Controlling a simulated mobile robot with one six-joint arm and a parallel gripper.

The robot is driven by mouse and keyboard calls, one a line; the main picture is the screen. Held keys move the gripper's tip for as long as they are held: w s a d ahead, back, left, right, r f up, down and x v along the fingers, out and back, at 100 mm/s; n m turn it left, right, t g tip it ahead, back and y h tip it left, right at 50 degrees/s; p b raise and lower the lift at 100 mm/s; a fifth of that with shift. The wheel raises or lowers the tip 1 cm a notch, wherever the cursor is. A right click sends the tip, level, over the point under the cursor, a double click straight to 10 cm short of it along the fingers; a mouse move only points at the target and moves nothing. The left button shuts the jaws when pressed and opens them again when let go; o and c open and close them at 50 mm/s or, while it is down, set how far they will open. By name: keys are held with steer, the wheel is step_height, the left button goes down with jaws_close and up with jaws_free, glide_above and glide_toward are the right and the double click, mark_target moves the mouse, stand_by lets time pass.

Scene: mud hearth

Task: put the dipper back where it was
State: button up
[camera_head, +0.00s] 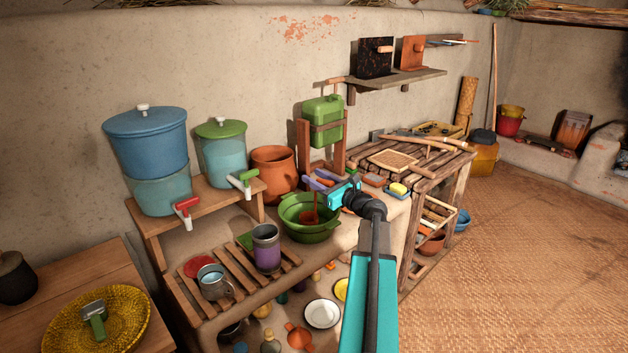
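A red dipper (309,210) shows upright at the green basin (296,231), its lower end inside the basin. My gripper (315,182), with purple fingers on a teal body, is just above the basin. The fingers appear to be closed around the top of the dipper's handle, though the view is small there. Part of the handle is hidden by the fingers.
A blue vessel (148,150) and a green-lidded vessel (221,150), both with taps, stand on a raised shelf left. A terracotta pot (273,171) is behind the basin. A purple cup (267,248) and a metal mug (213,281) stand on the slatted rack (237,279).

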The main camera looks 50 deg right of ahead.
steer(key=s+b, duration=0.1)
steer(key=s, duration=1.1)
steer(key=shift+a+f, duration=0.25)
steer(key=shift+a, duration=0.1)
stand_by(0.4)
